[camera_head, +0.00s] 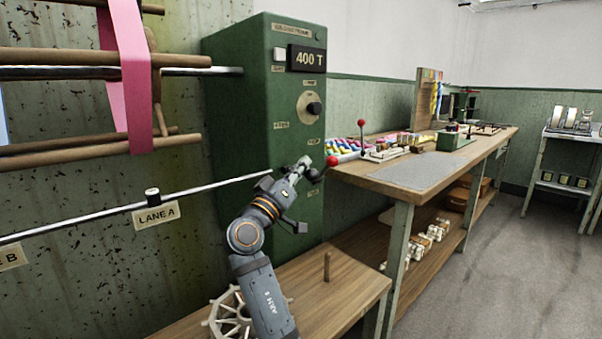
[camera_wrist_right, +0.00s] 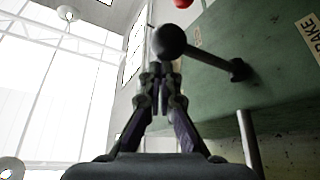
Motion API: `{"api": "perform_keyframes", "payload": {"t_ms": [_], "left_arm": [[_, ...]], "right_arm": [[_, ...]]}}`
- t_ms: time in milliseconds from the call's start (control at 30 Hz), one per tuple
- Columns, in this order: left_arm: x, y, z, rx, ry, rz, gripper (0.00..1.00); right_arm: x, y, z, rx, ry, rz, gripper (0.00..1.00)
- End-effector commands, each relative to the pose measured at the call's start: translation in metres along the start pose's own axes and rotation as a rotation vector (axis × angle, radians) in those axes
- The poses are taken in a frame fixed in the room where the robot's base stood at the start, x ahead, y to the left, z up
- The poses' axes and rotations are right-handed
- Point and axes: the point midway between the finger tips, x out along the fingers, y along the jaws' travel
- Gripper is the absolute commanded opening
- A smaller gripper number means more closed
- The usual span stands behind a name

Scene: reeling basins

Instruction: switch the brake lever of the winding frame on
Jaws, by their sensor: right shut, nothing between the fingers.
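The winding frame (camera_head: 238,95) is a green cabinet with a 400 T display and a round dial. My right gripper (camera_head: 303,166) is in front of its lower right side. In the right wrist view its fingers (camera_wrist_right: 160,72) are together and empty, just below a black ball knob (camera_wrist_right: 169,41) on a dark rod fixed to the green face. I cannot tell whether they touch it. A BRAKE label (camera_wrist_right: 312,34) is on that face to the right. A red ball (camera_head: 332,161) shows beside the gripper; it is cut off at the wrist view's top. My left gripper is not in view.
A wooden reel with pink ribbon (camera_head: 128,65) and a metal rod marked LANE A (camera_head: 156,214) are at the left. A low wooden bench with a peg (camera_head: 327,266) lies below. A long workbench (camera_head: 400,186) with tools stands right; the floor beyond is clear.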

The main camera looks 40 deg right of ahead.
Motion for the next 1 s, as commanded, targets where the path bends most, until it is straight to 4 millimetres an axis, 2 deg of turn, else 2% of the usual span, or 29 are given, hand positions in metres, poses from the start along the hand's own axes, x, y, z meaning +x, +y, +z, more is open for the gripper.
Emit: {"api": "perform_keyframes", "payload": {"t_ms": [200, 400, 600, 1000], "left_arm": [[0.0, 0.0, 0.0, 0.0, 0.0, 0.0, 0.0], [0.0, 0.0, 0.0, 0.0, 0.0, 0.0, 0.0], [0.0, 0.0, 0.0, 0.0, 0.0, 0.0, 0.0], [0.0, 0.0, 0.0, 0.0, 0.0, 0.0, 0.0]], "right_arm": [[0.019, 0.025, -0.036, 0.006, 0.002, 0.003, 0.0], [0.03, 0.04, -0.06, 0.004, 0.002, 0.002, 0.0], [0.034, 0.044, -0.066, 0.001, 0.002, 0.001, 0.0], [0.034, 0.044, -0.066, 0.001, 0.003, 0.001, 0.0]]}}
